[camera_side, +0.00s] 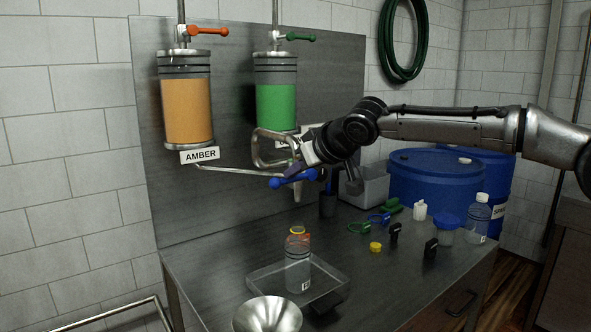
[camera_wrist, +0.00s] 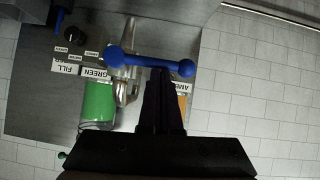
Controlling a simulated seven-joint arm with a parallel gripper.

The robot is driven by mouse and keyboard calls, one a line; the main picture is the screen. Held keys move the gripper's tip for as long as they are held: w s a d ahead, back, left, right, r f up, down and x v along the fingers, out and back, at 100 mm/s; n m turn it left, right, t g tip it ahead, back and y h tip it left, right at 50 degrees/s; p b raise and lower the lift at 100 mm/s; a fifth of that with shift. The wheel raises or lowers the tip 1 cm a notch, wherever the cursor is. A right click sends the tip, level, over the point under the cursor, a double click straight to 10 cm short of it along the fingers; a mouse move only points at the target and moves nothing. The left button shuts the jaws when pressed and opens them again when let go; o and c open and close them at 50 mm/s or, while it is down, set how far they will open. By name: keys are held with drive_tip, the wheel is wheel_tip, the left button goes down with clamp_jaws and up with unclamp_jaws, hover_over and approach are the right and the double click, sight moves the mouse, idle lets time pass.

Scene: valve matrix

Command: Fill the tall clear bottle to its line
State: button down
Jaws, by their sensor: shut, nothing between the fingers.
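A clear bottle (camera_side: 298,265) stands upright in a shallow clear tray (camera_side: 262,283), with an orange ring near its neck. Its fill line and any liquid inside are too small to make out. Above it a blue two-knobbed handle (camera_side: 306,175) sits on the pipework before the steel panel. The same blue handle (camera_wrist: 150,62) spans the wrist view. My gripper (camera_side: 294,169) is at this handle; in the wrist view its shut fingers (camera_wrist: 161,75) reach the bar between the knobs. I cannot tell whether they touch it. An amber tank (camera_side: 188,112) and a green tank (camera_side: 276,106) hang behind.
An orange handle (camera_side: 208,31) and a green handle (camera_side: 299,37) top the tanks. A metal funnel (camera_side: 267,315) stands at the table's front. Small tools, a capped clear bottle (camera_side: 479,220) and blue drums (camera_side: 435,180) are to the right. A bent metal pipe (camera_side: 262,150) is close to my gripper.

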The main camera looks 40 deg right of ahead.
drive_tip(key=shift+a+f, duration=0.1)
drive_tip(key=shift+f, duration=0.1)
drive_tip(key=shift+a+f+n+h, duration=0.25)
drive_tip(key=shift+f+n+h, duration=0.65)
drive_tip(key=shift+h, duration=0.1)
drive_tip(key=f, duration=0.1)
drive_tip(key=f+n+h, duration=0.2)
drive_tip(key=shift+d+t, duration=0.25)
drive_tip(key=shift+t, duration=0.05)
drive_tip(key=shift+f, duration=0.15)
idle(4.9)
